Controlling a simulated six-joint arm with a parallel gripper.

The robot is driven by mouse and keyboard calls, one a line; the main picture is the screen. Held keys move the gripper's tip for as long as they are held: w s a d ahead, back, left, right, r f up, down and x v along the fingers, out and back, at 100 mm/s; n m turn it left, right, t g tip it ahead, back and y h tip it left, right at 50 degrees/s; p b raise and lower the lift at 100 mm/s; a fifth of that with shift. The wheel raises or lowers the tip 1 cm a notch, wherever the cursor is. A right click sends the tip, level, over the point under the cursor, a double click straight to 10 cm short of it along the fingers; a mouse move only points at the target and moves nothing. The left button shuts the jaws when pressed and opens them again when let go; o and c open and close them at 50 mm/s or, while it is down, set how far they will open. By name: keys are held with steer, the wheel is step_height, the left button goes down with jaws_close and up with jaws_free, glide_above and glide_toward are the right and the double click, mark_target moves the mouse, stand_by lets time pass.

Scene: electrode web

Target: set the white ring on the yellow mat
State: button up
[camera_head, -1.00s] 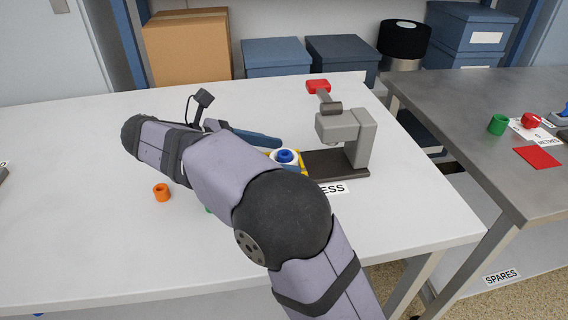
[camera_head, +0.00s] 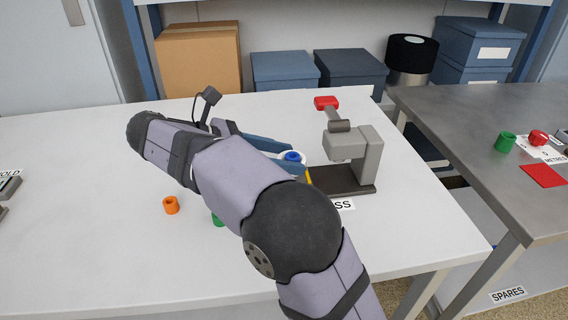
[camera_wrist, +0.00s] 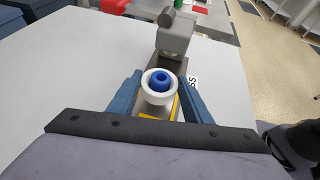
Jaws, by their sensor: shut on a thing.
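The white ring (camera_head: 282,157) has a blue, hollow round piece (camera_head: 292,155) in its middle; both also show in the wrist view, the ring (camera_wrist: 149,95) around the blue piece (camera_wrist: 163,79). My gripper (camera_wrist: 161,85) has its two blue fingers on either side of the ring and is shut on it. The ring appears held a little above the yellow mat (camera_wrist: 175,108), which shows as strips below it. In the head view only a small part of the mat (camera_head: 308,177) shows; my arm and the ring hide the rest.
A grey press (camera_head: 368,150) with a red handle (camera_head: 326,103) and dark base stands just right of the ring. An orange ring (camera_head: 171,205) and a partly hidden green piece (camera_head: 217,220) lie on the white table (camera_head: 90,230). The table's left side is mostly clear.

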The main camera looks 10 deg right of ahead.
step_height(320, 180, up, 7)
steer(key=shift+f+p, duration=0.2)
steer(key=shift+p, duration=0.95)
steer(key=s+a+r+n+t+p, duration=0.1)
steer(key=a+r+n+t+p, duration=0.15)
steer(key=a+r+p, duration=0.4)
steer(key=w+a+f+n+t+y+p, duration=0.3)
steer(key=w+a+f+n+t+y, duration=0.35)
steer(key=w+a+f, duration=0.2)
steer(key=shift+g+h, duration=0.3)
steer(key=shift+h, duration=0.15)
steer(key=shift+d+f+b, duration=0.2)
steer(key=shift+f, duration=2.25)
steer(key=shift+d+f+b, duration=0.15)
steer(key=shift+f+b, duration=0.05)
steer(key=shift+f, duration=2.2)
steer(key=shift+f, duration=0.15)
steer(key=o, duration=1.1)
steer(key=shift+c, duration=0.2)
